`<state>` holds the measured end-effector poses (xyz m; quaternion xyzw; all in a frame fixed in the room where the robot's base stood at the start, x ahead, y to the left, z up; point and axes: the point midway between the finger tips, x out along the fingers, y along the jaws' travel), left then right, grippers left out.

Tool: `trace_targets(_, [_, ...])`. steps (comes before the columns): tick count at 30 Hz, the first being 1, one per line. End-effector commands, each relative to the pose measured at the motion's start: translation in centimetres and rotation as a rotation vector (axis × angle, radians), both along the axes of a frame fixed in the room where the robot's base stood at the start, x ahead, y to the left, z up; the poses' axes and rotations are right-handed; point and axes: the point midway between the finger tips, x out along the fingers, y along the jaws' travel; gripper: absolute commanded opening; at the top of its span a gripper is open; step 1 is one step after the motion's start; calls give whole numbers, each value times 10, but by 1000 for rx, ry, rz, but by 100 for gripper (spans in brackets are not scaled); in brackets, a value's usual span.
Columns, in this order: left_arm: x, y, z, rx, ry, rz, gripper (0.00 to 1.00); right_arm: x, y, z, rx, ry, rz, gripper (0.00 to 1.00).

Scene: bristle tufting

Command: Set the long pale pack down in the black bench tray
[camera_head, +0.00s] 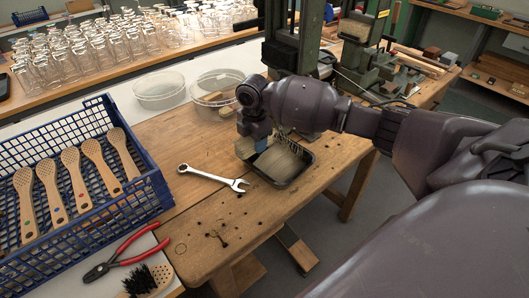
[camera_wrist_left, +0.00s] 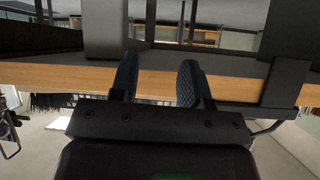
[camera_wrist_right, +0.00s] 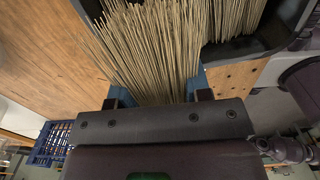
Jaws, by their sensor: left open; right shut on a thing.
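The long pale pack (camera_wrist_right: 150,48) is a bundle of thin straw-coloured bristles. My right gripper (camera_wrist_right: 160,90) is shut on it; in the head view this gripper (camera_head: 258,140) is over the left side of the black bench tray (camera_head: 291,184). The pack lies beside and partly across the tray's edge in the right wrist view; whether it touches the tray I cannot tell. The tray (camera_wrist_right: 262,44) also holds similar pale bristles (camera_head: 279,162). My left gripper (camera_wrist_left: 158,82) is open and empty, facing a wooden bench edge; it is out of the head view.
A wrench (camera_head: 212,178) lies left of the tray. A blue crate (camera_head: 160,190) of wooden brush bodies, red-handled pliers (camera_head: 120,256) and a black-bristled brush (camera_head: 140,281) are further left. Clear round tubs (camera_head: 160,90) and a green machine (camera_head: 365,65) stand behind.

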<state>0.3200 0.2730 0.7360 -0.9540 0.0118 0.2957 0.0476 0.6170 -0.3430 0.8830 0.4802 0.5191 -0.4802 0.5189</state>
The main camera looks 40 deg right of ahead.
Motion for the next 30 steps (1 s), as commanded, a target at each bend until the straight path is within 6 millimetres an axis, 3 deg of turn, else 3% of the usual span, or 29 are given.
trace_targets(3, [0,0,-2,0,1,-1,43,2,-27,-1,-2,2,-4,15])
trace_targets(6, [-1,0,-4,1,5,-1,43,3,-41,-4,0,2,0,15])
trace_targets(9, [-1,0,-7,1,10,-2,43,3,-38,-19,1,3,1,15])
trace_targets(17, [0,0,-9,1,11,-3,43,3,-38,-33,1,1,0,15])
trace_targets(24, [-1,-1,-16,2,21,-5,43,2,-38,-67,1,4,0,15])
trace_targets(30, [5,-2,-9,0,4,-8,43,3,-38,-70,0,-1,0,15])
